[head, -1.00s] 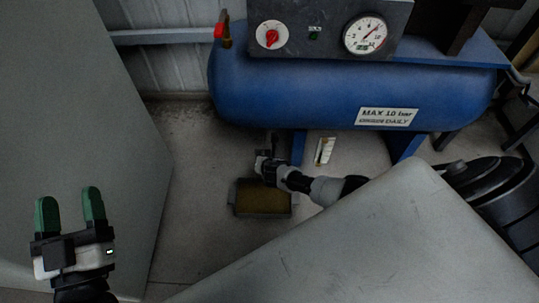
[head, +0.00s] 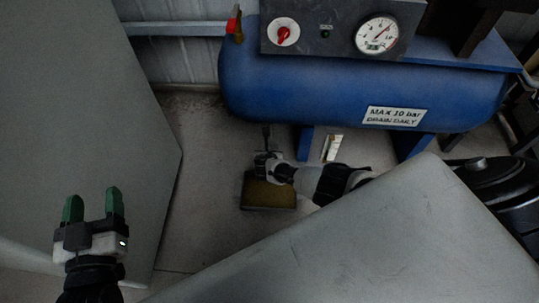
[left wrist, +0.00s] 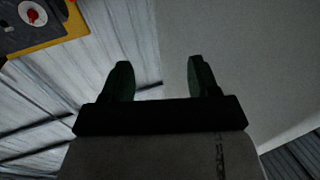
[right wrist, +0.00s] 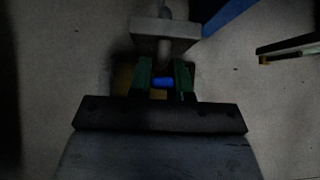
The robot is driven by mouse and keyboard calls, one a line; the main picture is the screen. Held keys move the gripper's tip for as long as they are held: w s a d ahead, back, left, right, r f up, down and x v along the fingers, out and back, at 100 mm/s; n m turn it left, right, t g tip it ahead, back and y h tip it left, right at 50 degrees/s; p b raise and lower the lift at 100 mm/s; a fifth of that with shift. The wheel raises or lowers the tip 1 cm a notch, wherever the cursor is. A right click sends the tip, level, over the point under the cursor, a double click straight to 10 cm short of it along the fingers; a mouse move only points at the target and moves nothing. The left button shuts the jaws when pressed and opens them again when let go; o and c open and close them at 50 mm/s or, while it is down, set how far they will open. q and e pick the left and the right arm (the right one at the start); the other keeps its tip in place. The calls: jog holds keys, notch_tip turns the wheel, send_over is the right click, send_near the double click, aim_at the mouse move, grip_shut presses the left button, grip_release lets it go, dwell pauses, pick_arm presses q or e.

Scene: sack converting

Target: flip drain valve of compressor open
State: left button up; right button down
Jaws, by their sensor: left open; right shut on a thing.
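The blue compressor tank (head: 310,85) stands at the back right in the head view. Its drain fitting (head: 266,140) hangs under the tank, above a tray (head: 268,196) with a brownish inside on the floor. My right gripper (head: 266,160) is at this fitting, below the tank. In the right wrist view, a small blue handle (right wrist: 162,82) sits between the fingers of my right gripper (right wrist: 163,80), which is shut on it. A grey valve body (right wrist: 166,28) is just beyond. My left gripper (head: 94,206) is open and empty at the lower left, away from the compressor.
A control panel with a red knob (head: 284,33) and a pressure gauge (head: 377,35) is on top of the tank. A red-handled valve (head: 234,24) is at its left end. A grey slab (head: 370,245) fills the lower right; a grey panel (head: 75,110) stands left.

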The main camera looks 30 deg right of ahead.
jog(key=shift+f, duration=0.1)
jog(key=c, duration=1)
grip_release()
jog(key=shift+c, duration=0.2)
pick_arm(q)
jog(key=shift+f, duration=0.1)
pick_arm(e)
jog(key=shift+a, duration=0.1)
pick_arm(q)
jog(key=s+a+f+g+y+p, duration=0.4)
jog(key=s+f+g+p, duration=0.4)
jog(key=s+f+g, duration=0.3)
jog(key=shift+s+a+f+n+g+p, duration=0.35)
jog(key=shift+a+f+g, duration=0.55)
jog(key=shift+g, duration=0.8)
pick_arm(e)
jog(key=v, duration=1)
jog(key=shift+s+r, duration=0.25)
jog(key=shift+r, duration=0.05)
